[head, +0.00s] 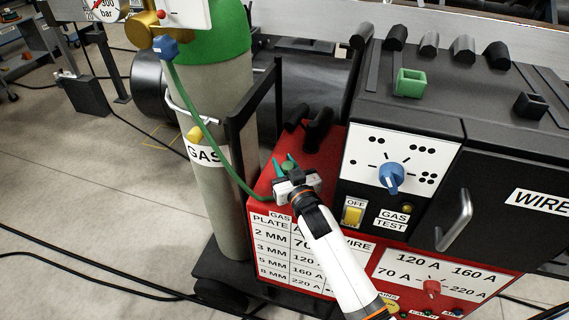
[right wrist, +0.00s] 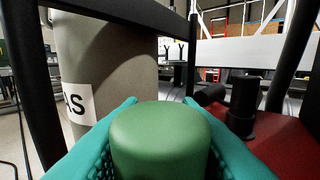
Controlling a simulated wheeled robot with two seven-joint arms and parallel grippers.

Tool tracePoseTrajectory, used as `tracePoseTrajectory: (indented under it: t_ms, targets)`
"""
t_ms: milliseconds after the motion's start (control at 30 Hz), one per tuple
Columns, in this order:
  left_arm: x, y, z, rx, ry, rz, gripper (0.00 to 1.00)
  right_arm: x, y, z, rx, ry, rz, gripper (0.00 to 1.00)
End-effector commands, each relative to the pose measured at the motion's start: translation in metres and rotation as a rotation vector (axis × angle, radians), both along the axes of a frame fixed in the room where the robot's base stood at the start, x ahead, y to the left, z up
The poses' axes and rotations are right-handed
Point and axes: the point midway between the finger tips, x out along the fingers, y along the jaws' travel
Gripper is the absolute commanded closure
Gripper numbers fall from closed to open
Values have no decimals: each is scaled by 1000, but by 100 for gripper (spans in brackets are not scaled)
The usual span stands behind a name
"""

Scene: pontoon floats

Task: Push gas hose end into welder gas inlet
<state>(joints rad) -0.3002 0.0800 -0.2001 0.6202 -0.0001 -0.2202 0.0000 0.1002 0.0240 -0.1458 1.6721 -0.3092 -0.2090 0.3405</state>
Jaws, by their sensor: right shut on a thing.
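The green gas hose (head: 200,122) runs from the blue fitting on the gas bottle down to my right gripper (head: 286,165). The gripper's teal fingers are shut on the green hose end (head: 288,168), above the red ledge of the welder (head: 264,186). In the right wrist view the rounded green hose end (right wrist: 160,140) sits between both fingers. A black stub (right wrist: 243,100) stands on the red surface to its right, apart from it. I cannot tell which part is the gas inlet; a partly covered GAS label shows below the gripper. My left gripper is not in view.
The gas bottle (head: 221,185) stands left of the welder, with a black upright frame (head: 237,165) between. Black stubs (head: 318,128) rise behind the gripper. The welder's dial panel (head: 365,165) and door handle (head: 455,222) are to the right. Cables lie on the floor at left.

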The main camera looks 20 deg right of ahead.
Motion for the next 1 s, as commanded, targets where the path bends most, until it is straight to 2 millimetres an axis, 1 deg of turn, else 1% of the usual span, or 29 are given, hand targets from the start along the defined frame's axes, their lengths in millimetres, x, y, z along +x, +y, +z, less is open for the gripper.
tracePoseTrajectory:
  t_ms: [67, 100, 233, 267, 500, 567, 633, 767, 900, 1000]
  targets:
    - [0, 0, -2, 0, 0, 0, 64, 0, 0, -3, 1, -1, 0, 95]
    - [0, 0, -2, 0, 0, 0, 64, 0, 0, -3, 0, -1, 0, 69]
    - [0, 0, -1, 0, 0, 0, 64, 0, 0, -2, 0, -1, 0, 47]
    - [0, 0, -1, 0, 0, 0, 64, 0, 0, -2, 0, -1, 0, 45]
    - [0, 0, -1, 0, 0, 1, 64, 0, 0, -2, 0, 1, 0, 45]
    - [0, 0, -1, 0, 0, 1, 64, 0, 0, 0, 0, 0, 0, 45]
    - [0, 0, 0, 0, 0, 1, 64, 0, 0, 6, 0, -2, 0, 45]
    - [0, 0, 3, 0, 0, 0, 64, 0, 0, 28, -1, -4, 0, 45]
    - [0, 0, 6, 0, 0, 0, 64, 0, 0, 57, -1, -5, 0, 45]
    - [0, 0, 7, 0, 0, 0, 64, 0, 0, 74, -1, -4, 0, 45]
